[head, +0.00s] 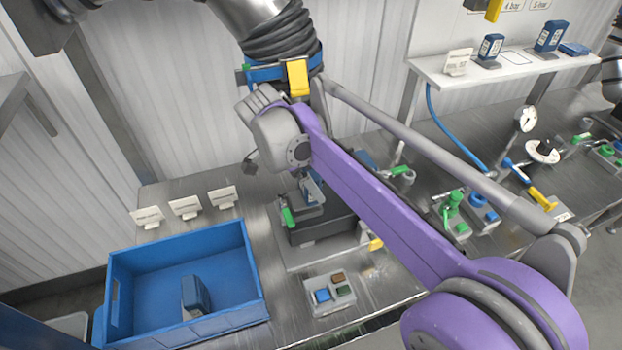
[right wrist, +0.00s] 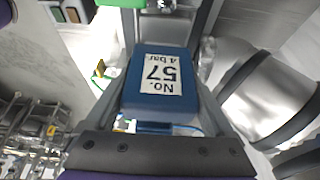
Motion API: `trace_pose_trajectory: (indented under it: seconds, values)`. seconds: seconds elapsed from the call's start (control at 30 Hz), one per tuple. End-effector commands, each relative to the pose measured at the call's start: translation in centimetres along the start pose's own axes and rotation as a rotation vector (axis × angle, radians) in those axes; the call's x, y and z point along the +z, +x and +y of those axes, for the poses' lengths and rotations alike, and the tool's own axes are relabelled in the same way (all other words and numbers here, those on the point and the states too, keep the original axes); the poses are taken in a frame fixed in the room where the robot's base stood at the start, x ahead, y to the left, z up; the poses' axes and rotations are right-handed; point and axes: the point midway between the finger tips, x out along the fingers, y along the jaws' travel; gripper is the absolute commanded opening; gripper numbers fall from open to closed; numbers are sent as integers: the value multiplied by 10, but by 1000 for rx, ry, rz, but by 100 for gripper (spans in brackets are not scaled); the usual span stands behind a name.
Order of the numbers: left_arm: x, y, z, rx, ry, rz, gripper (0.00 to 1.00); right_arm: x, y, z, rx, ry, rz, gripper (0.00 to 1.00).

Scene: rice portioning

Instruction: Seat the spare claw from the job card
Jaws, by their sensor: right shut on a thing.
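My right gripper (right wrist: 166,28) is shut on a blue block (right wrist: 137,104) with a white label reading "No. 57, 4 bar", seen between its fingers in the right wrist view. In the head view my purple right arm reaches over the bench, and its wrist hangs above a dark stand (head: 322,228) with a green handle (head: 288,217). A bit of blue shows there; whether the block touches the stand is unclear. My left gripper is not in view. White cards (head: 186,207) stand behind the blue crate; their text is unreadable.
The blue crate (head: 180,247) holds a blue and grey piece (head: 196,296). A small tray (head: 331,294) of coloured blocks sits before the stand. A shelf (head: 480,75) carries blue labelled units (head: 550,36). A gauge (head: 526,118) and green-handled fittings (head: 452,208) crowd the right bench.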

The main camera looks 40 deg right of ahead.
Motion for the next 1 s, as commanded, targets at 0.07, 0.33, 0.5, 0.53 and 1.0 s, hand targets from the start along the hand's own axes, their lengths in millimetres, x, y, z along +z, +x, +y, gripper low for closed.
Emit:
trace_pose_trajectory:
  seconds: [0.07,0.33,0.5,0.53,1.0]
  values:
    - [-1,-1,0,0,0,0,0,0,0,0,0,0,1,0]
    - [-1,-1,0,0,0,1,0,1,1,0,0,0,1,0]
    - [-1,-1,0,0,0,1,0,1,1,0,0,0,1,0]
    - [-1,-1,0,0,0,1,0,1,1,0,0,0,1,0]
    - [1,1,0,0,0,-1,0,4,8,0,0,0,1,0]
